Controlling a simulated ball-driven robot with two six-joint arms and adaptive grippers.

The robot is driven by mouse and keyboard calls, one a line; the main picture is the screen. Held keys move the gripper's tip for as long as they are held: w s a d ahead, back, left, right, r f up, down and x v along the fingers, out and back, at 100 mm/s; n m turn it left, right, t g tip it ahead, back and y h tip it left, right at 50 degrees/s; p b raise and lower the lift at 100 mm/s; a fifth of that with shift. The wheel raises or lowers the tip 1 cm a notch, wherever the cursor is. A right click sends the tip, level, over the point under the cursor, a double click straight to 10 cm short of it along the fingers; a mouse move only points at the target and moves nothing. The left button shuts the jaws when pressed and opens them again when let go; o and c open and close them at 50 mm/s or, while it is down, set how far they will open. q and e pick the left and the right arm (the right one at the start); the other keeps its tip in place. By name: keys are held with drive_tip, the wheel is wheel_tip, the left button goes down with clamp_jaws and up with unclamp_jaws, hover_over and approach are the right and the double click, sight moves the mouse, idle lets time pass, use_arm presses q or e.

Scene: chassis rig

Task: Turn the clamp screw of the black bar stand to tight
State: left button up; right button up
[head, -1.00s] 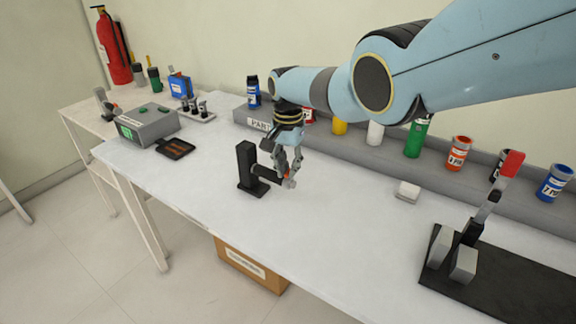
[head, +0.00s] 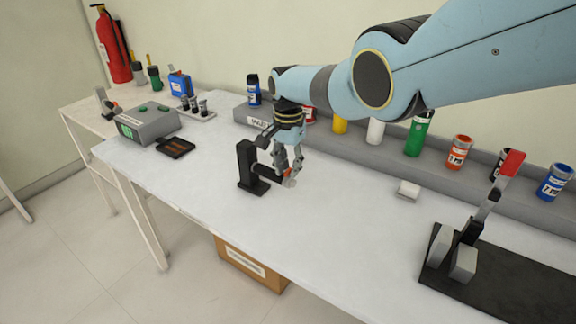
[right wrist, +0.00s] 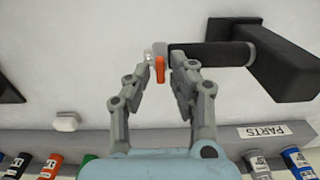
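The black bar stand (head: 246,166) stands upright on the white table, with a short black bar reaching out to the right. The stand also shows at the upper right of the right wrist view (right wrist: 283,62). At the bar's free end is the clamp screw with a small orange lever (right wrist: 160,69). My right gripper (head: 288,170) is at this end, pointing down from above. In the right wrist view its fingertips (right wrist: 162,62) are apart, one on each side of the orange lever, with a visible gap. Contact is unclear. My left gripper is not in view.
A grey shelf (head: 330,139) with several coloured bottles runs along the back. A white block (head: 408,190) lies to the right, and a red-handled toggle clamp (head: 487,205) stands on a black plate at far right. The table front is clear.

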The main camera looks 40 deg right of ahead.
sight(289, 170)
drive_tip(key=shift+o, duration=0.6)
drive_tip(key=shift+w+r, duration=0.1)
drive_tip(key=shift+r, duration=0.4)
wheel_tip(289, 170, up, 11)
